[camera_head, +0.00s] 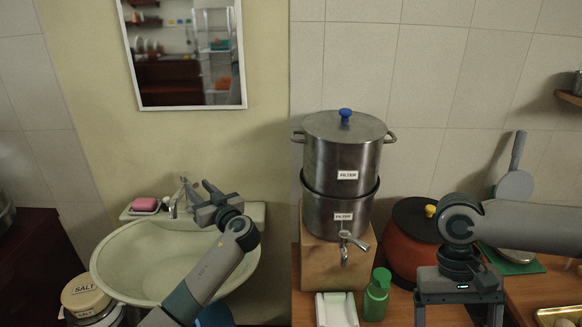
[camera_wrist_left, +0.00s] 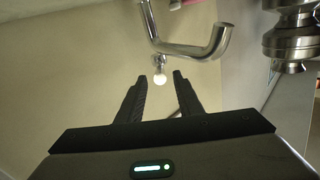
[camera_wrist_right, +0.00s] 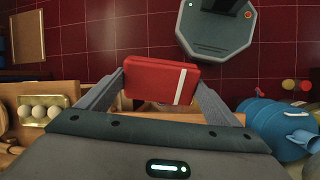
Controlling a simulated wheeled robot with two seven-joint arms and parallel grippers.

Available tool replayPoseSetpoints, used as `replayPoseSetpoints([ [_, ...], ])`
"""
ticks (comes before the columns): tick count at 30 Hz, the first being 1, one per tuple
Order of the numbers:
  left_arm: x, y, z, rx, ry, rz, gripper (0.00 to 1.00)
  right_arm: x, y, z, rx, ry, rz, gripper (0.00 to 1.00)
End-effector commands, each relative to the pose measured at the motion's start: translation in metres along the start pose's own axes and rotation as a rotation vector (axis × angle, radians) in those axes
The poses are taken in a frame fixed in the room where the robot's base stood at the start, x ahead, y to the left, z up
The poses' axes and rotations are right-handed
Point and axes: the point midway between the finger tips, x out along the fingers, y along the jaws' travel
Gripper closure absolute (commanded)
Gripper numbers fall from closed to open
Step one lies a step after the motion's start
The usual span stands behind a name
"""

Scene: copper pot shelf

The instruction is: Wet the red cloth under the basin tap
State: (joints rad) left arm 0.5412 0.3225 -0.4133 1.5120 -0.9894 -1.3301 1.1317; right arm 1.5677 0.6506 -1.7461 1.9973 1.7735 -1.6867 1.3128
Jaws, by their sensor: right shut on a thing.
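The red cloth (camera_wrist_right: 160,80), folded with a white stripe, is between the fingers of my right gripper (camera_wrist_right: 160,92) in the right wrist view. In the head view my right gripper (camera_head: 458,314) points down at the lower right, and the cloth is out of sight below the frame. The pale basin (camera_head: 112,262) is on the left under the mirror. Its metal tap (camera_head: 172,206) stands at the back rim. My left gripper (camera_head: 197,188) is open beside the tap; in the left wrist view the tap's round knob (camera_wrist_left: 160,79) shows between its fingertips.
A pink soap (camera_head: 145,204) lies on the basin's back left corner. A steel filter (camera_head: 342,165) with its own spigot stands between basin and right arm. A green bottle (camera_head: 377,295) and an orange pot (camera_head: 408,245) stand close to my right gripper.

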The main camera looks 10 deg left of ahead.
Motion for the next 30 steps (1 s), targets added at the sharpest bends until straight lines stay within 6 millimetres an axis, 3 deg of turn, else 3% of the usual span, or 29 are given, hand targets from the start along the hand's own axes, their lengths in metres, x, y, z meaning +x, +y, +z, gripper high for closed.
replayPoseSetpoints([
  [9,0.054,-0.002,-0.004,0.002,0.0,-0.004,0.67,-0.018,0.004,0.006,0.0,0.0,0.0,0.36],
  [15,0.073,0.0,-0.002,0.001,0.001,-0.001,0.67,-0.022,0.004,0.008,0.0,0.0,0.0,0.36],
  [29,0.081,0.0,0.0,-0.001,0.0,0.0,0.67,-0.023,0.005,0.008,0.0,0.0,0.0,0.36],
  [30,0.081,0.0,0.0,-0.001,0.0,0.0,0.74,-0.023,0.005,0.008,0.0,0.0,0.0,0.36],
])
